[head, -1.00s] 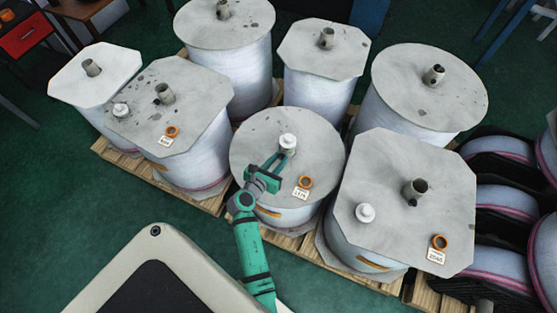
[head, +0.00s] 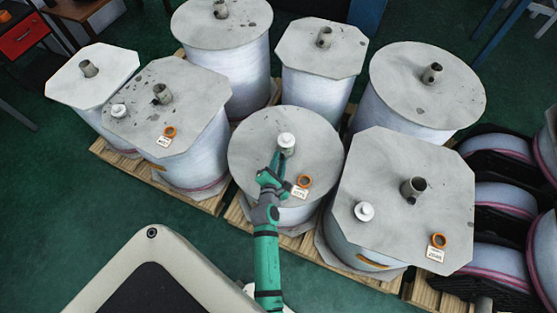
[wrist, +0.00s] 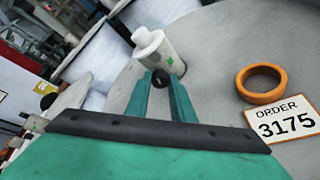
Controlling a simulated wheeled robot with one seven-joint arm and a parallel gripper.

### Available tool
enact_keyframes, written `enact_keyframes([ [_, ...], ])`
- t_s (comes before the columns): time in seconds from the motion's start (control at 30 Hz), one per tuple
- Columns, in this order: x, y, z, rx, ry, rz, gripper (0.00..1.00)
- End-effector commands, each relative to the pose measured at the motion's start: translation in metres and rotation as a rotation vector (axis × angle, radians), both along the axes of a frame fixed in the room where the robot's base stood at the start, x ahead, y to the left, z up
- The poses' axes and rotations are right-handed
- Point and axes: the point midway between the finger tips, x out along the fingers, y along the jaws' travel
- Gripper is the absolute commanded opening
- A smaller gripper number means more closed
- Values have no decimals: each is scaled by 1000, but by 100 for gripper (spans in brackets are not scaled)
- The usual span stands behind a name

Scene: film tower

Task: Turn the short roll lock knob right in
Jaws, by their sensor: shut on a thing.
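The short roll (head: 255,135) stands in the middle of the front row, with a round grey top. A white capped post (head: 287,140) rises from its top and also shows in the wrist view (wrist: 158,50). The small dark lock knob (wrist: 160,76) is at the post's side, between my fingertips. My gripper (head: 278,158) is shut on it, with the green fingers reaching up to the post. In the head view my gripper is seen narrow side on, and the knob is hidden. How far in the knob sits cannot be told.
An orange ring (wrist: 262,82) and an order tag reading 3175 (wrist: 285,118) lie on the short roll's top, close to my gripper. Taller rolls stand close on both sides, such as the one at right (head: 400,165). Green floor (head: 60,200) is open at left.

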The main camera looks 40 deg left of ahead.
Motion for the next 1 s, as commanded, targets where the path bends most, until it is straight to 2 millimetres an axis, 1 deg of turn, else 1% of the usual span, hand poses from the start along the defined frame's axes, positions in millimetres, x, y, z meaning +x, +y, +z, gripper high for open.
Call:
enact_keyframes([
  [0.2, 0, -1, -2, 127, 32, 0, 0],
  [0.4, 0, -1, -2, 195, 48, 2, 0],
  [0.97, 0, -1, -2, 225, 54, 3, 0],
  [1.0, 0, 0, -2, 224, 54, 3, 26],
])
